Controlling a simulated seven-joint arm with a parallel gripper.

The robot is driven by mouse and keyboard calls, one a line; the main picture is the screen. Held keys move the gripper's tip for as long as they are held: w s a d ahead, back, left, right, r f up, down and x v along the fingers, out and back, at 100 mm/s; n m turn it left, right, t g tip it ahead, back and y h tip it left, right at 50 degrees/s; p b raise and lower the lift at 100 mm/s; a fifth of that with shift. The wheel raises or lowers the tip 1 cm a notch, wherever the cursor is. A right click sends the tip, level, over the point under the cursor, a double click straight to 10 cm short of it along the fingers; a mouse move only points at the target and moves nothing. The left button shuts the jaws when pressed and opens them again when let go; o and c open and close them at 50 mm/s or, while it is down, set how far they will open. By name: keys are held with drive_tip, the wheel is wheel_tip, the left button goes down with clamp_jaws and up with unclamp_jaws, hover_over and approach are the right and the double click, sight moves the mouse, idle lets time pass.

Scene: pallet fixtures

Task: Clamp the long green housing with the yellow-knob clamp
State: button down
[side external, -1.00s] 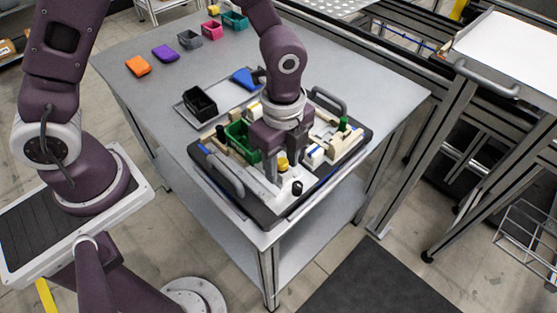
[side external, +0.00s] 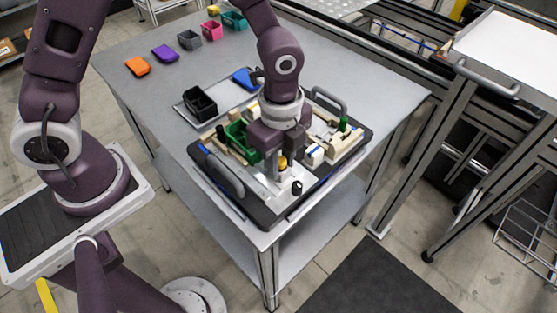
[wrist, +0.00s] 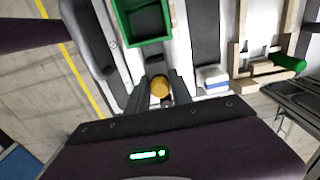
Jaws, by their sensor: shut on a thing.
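The long green housing (side external: 236,138) is an open box set in the pallet fixture, left of my gripper in the side view. In the wrist view the green housing (wrist: 146,20) is at the top, just beyond the fingers. The yellow knob (side external: 282,162) shows beside my fingers. In the wrist view the yellow knob (wrist: 159,86) sits between the two fingertips. My gripper (wrist: 160,92) is shut on the yellow knob, low over the front part of the pallet. The clamp's body under the knob is mostly hidden.
The pallet (side external: 262,212) has raised grey handles (side external: 222,174). A black knob (side external: 297,188) stands right of my gripper. A green knob (side external: 343,123) and beige blocks stand farther right. A black bin (side external: 200,103) and blue piece (side external: 243,78) lie behind on a tray.

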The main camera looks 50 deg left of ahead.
drive_tip(key=shift+a, duration=1.1)
drive_tip(key=c, duration=1.3)
unclamp_jaws()
drive_tip(key=shift+r, duration=4)
drive_tip(key=s+a+r+n+t, duration=0.2)
drive_tip(key=s+a+r+n, duration=0.1)
drive_tip(key=n, duration=0.3)
drive_tip(key=s+a+r+n+t, duration=0.1)
drive_tip(key=s+a+r+n, duration=0.2)
drive_tip(key=s+r+n, duration=0.3)
drive_tip(key=s+a+r+n+t, duration=0.2)
drive_tip(key=s+a+r+n, duration=0.1)
drive_tip(key=s+r+n, duration=0.2)
drive_tip(key=shift+s+a+r+n+t, duration=0.1)
drive_tip(key=shift+s+a+n+t, duration=0.1)
drive_tip(key=shift+a+n+t, duration=0.25)
